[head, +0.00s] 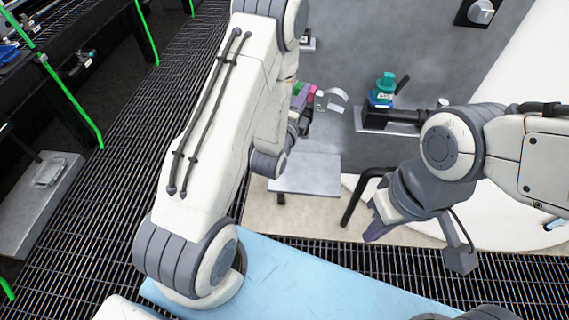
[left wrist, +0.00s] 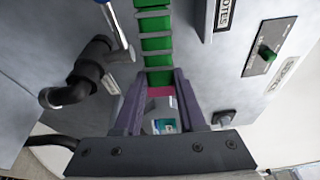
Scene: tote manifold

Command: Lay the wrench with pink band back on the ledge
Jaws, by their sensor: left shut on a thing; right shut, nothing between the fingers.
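The wrench with the pink band (head: 313,90) is in my left gripper (head: 304,104), held up in front of the grey wall. Its curved silver head (head: 335,98) points right in the head view. In the left wrist view, its green ribbed handle (left wrist: 156,45) runs away from the purple fingers, and the pink band (left wrist: 160,91) shows between them. A grey flat ledge (head: 306,174) is below the gripper in the head view, apart from the wrench. My right gripper (head: 371,232) is shut and empty, to the lower right, pointing down.
A teal bottle (head: 383,92) stands on a small grey shelf (head: 400,128) on the wall, right of the wrench. A dark pipe fitting (left wrist: 85,75) is left of the handle in the left wrist view. A switch panel (left wrist: 268,47) is at right. A light blue surface (head: 300,285) is nearest.

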